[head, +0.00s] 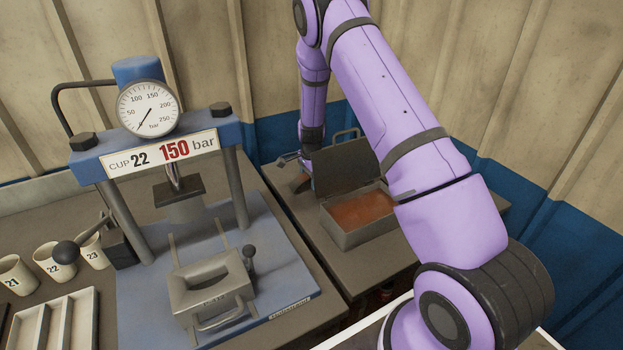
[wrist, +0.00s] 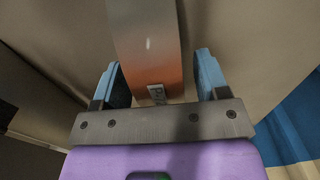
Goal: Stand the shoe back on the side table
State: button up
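The brake shoe (wrist: 150,50), a curved grey piece with a rust-orange part and a small marked tag, lies between the fingers of my gripper (wrist: 165,85) in the wrist view. The fingers are apart, with a gap on the shoe's right side; contact on the left is unclear. In the head view, my gripper (head: 290,160) is low over the far left part of the side table (head: 310,243). A small brown bit of the shoe (head: 301,181) shows there beside the open tin. Whether its foot rests on the table is hidden.
A metal tin (head: 352,232) with raised lid and orange-brown contents stands on the side table, right of my gripper. A corrugated wall stands close behind.

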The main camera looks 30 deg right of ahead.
notch_tip(320, 180, up, 13)
jog(key=s+a+r+n+t+y, duration=0.1)
jog(key=s+a+r+n, duration=0.25)
jog(key=s+r, duration=0.55)
jog(key=s+a+r+n+t, duration=0.1)
jog(key=s+a+r+n, duration=0.3)
jog(key=r, duration=1)
jog(key=s+r+n+t, duration=0.1)
jog(key=s+r+n, duration=0.1)
jog(key=s, duration=0.7)
jog(key=s+a+r+n+t, duration=0.1)
jog(key=s+r+n, duration=0.1)
jog(key=s+n, duration=0.3)
jog(key=s+a+r+n+t+h, duration=0.1)
jog(key=s+r+n, duration=0.2)
jog(key=s, duration=1)
jog(key=shift+s+a, duration=0.15)
jog(key=shift+a, duration=0.1)
jog(key=shift+n, duration=0.25)
